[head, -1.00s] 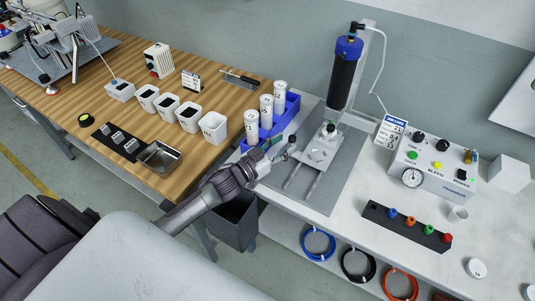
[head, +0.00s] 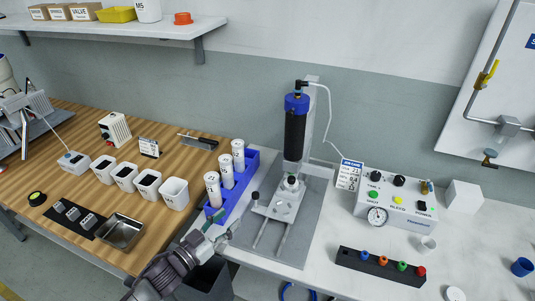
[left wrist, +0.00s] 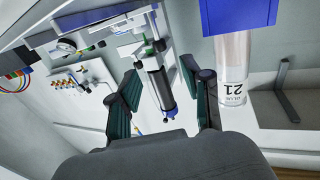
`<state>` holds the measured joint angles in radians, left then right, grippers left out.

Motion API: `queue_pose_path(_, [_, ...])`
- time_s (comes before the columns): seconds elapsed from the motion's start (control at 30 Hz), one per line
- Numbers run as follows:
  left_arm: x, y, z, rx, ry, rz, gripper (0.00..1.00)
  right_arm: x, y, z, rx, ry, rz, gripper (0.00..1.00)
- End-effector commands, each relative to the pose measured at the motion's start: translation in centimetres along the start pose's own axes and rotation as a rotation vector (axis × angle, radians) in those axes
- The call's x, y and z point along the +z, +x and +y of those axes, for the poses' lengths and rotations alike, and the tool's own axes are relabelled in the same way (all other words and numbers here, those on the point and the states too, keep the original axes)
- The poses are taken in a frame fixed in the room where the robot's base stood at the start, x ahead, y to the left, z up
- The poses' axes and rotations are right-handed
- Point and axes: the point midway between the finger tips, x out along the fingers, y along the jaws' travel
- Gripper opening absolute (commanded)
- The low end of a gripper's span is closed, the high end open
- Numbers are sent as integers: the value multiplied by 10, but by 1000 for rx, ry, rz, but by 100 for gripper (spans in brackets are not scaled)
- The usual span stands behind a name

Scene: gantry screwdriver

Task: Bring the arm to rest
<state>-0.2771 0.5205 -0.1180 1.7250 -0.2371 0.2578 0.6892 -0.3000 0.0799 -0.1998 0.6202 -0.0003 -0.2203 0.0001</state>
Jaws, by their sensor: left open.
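My left arm comes in at the bottom of the head view, and its left gripper (head: 222,238) is over the near edge of the white bench, just in front of the blue rack (head: 234,190). The gripper is open and empty. In the left wrist view its two dark green fingers (left wrist: 165,98) are spread apart, with the black cylinder (left wrist: 156,88) of the press showing beyond the gap. A white tube labelled 21 (left wrist: 233,75) hangs from the top right of that view, apart from the fingers. My right gripper is not in view.
The press stand (head: 293,125) with its sliding fixture (head: 283,205) stands right of the gripper. A control box (head: 396,208) and a black holder with coloured tips (head: 380,265) are farther right. White bins (head: 174,193) and a metal tray (head: 120,231) are on the wooden bench.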

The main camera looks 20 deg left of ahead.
Motion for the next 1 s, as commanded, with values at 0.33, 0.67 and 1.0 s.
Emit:
queue_pose_path(0.33, [19, -12, 15, -178, -9, -206, 49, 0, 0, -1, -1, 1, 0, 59])
queue_pose_path(0.67, [53, -96, 72, -318, -43, -785, 49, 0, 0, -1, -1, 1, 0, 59])
queue_pose_path(1.0, [51, -164, 118, -245, -73, -1114, 49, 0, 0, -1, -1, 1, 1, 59])
